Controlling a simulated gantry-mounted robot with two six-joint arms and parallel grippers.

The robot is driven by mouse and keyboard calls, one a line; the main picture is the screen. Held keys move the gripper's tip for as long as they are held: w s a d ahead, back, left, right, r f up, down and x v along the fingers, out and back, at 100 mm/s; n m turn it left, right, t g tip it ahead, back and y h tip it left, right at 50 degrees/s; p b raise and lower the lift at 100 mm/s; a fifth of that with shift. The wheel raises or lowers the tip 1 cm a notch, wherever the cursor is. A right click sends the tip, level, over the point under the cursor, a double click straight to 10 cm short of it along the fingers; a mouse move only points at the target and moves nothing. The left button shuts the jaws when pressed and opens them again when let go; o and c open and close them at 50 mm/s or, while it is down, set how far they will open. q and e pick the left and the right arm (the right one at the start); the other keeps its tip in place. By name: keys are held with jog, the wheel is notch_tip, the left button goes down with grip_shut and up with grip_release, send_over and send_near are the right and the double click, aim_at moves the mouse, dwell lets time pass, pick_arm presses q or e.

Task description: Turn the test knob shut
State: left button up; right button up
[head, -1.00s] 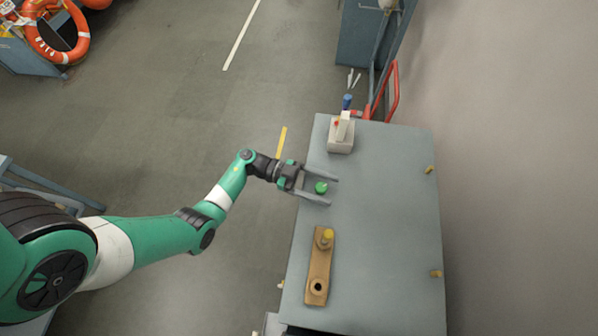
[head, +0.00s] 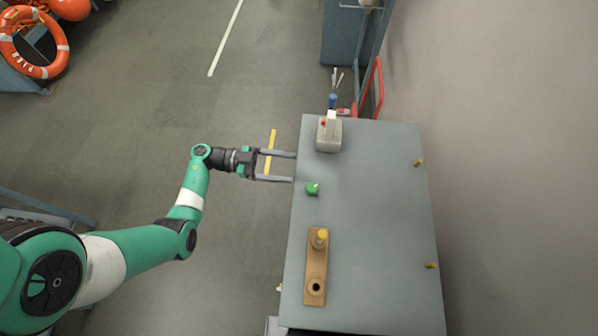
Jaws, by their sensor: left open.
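A round green knob (head: 313,188) stands on the grey bench top (head: 375,220) near its left edge. It has a small light mark on top; I cannot tell from this view how far it is turned. My left gripper (head: 294,167) is open and empty, its two fingers pointing right. The fingertips are at the bench's left edge in the picture, up and left of the green knob and apart from it. The knob is not between the fingers. My right gripper is not in view.
A pale device (head: 329,135) with a red button and blue top stands at the bench's far end. A wooden block (head: 315,268) with a yellow-topped peg (head: 321,237) and a hole lies nearer. Two small yellow pegs are at the right. The bench's middle is clear.

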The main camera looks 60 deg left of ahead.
aim_at(306, 189)
pick_arm(q)
jog(key=s+d+f+n+t+y, duration=0.2)
jog(key=s+d+n+t+y, duration=0.3)
jog(key=s, duration=0.3)
jog(key=shift+g+y, duration=0.3)
jog(key=shift+g, duration=0.5)
jog(key=x, duration=1.2)
jog(key=shift+a+f, duration=0.1)
jog(key=shift+a, duration=0.1)
grip_shut()
